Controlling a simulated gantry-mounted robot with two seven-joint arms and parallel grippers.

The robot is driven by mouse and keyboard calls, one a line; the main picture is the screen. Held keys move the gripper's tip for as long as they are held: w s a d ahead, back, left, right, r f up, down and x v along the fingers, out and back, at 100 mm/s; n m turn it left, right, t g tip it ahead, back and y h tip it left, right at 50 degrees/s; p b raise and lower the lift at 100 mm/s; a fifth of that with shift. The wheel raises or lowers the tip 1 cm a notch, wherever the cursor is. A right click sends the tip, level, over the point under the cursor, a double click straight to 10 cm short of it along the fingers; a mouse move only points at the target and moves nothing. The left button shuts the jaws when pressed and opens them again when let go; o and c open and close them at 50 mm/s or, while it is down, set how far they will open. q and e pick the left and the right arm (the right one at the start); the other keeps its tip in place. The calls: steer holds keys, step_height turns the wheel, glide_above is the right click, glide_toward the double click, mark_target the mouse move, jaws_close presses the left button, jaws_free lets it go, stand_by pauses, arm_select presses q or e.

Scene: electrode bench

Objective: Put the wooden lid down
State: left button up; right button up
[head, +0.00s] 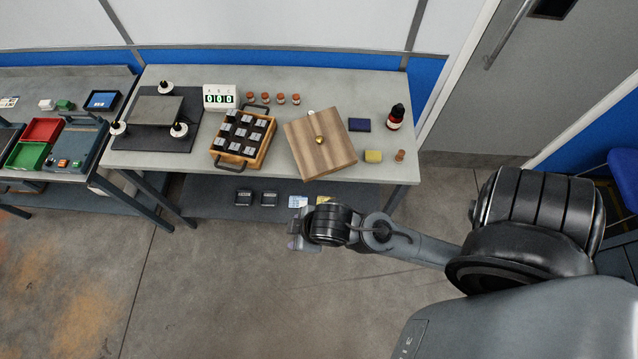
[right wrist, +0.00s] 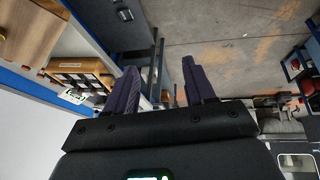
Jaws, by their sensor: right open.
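The wooden lid (head: 332,155) is a square striped board with a round brass knob (head: 319,140). It sits at the right part of the grey bench, turned a little; what is under it is hidden. In the right wrist view a wooden surface, apparently the lid (right wrist: 32,32), shows at the upper left. My right gripper (head: 300,232) is in front of the bench edge, below and apart from the lid. Its two dark fingers are spread and empty in the right wrist view (right wrist: 162,88). My left gripper is in neither view.
A wooden tray of dark blocks (head: 265,150) stands left of the lid. A yellow sponge (head: 373,156), a dark blue block (head: 359,125), a cork (head: 400,156) and a red-labelled bottle (head: 395,118) stand right of it. Several small jars (head: 273,99) line the back. Bare bench (head: 350,88) lies behind the lid.

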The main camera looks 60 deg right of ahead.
steer(key=s+m, duration=0.1)
steer(key=s+d+m+g, duration=0.1)
steer(key=s, duration=0.1)
steer(key=s+d+f+m, duration=0.1)
steer(key=shift+s+d, duration=0.15)
steer(key=shift+s, duration=0.15)
steer(key=shift+r, duration=0.1)
